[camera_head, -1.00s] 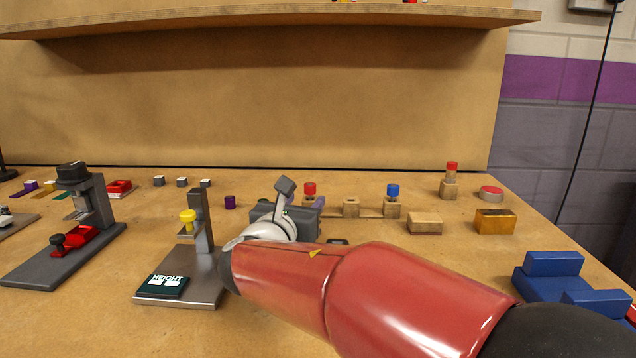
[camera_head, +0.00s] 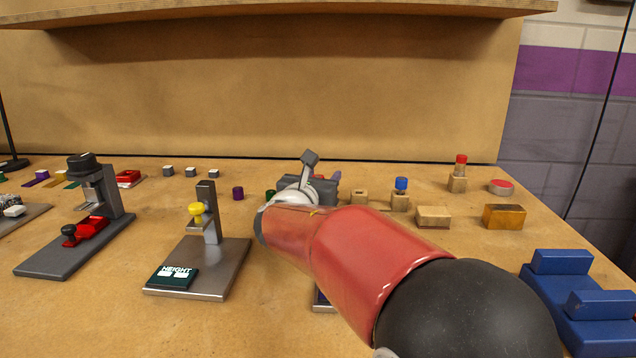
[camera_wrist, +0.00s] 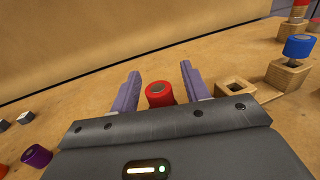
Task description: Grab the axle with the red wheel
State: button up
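The axle with the red wheel (camera_wrist: 160,94) shows in the wrist view between the two purple fingers of my gripper (camera_wrist: 160,70). The fingers are apart, one on each side of the wheel, with a visible gap on the left; contact on the right is hard to tell. My gripper's body hides the lower part of the axle.
Another red-topped peg (camera_head: 460,161) stands on a wooden block at the back right. A red-topped disc (camera_head: 501,187), two wooden blocks (camera_head: 433,216) and a blue holder (camera_head: 575,290) lie right. A height gauge (camera_head: 205,240) and purple cylinder (camera_head: 238,193) stand left.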

grip_shut()
